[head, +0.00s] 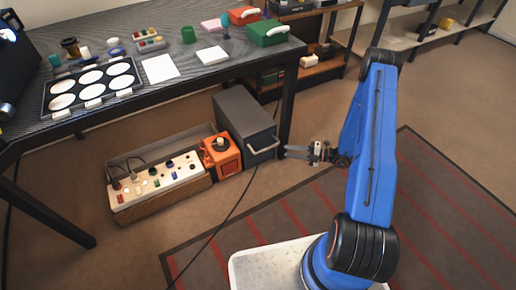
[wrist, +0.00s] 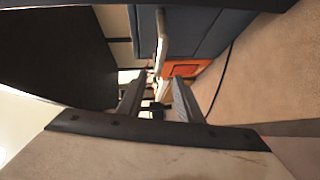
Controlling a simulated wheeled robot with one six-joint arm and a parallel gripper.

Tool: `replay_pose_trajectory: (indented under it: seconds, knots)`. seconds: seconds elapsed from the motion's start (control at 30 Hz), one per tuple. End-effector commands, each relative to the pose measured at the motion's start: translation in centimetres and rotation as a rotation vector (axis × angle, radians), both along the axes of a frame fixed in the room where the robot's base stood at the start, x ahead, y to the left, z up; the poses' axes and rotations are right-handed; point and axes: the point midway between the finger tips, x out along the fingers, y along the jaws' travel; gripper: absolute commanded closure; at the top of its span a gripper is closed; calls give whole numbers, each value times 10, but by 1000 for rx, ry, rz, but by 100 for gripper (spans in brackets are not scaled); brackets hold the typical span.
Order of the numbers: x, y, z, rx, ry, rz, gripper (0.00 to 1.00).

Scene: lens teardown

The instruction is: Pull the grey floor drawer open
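The grey floor drawer (head: 243,112) is a dark grey box on the floor beside the table leg, and it looks shut. Its pale bar handle (head: 264,147) is on the front face. My gripper (head: 287,151) is just right of the handle, with its fingers pointing left toward it and a small gap between. In the wrist view, the drawer front (wrist: 195,30) fills the top, and the handle (wrist: 161,42) lies ahead, in line with the space between the fingers. My gripper (wrist: 158,82) is open, with nothing seen between its fingers.
An orange box (head: 222,155) stands against the drawer's left side, beside a wooden crate with a white panel (head: 160,187). A table leg (head: 287,110) rises close behind the gripper. A black cable (head: 232,208) crosses the floor.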

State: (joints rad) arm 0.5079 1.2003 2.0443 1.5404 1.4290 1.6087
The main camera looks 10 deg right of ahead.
Motion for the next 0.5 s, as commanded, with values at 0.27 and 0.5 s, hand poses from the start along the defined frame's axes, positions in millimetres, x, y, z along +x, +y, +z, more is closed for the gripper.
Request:
replay_pose_trajectory:
  seconds: [0.27, 0.5]
  knots:
    - [17, 38, -5, -1, -1, 5, 67]
    - [34, 73, -11, -1, -1, 5, 67]
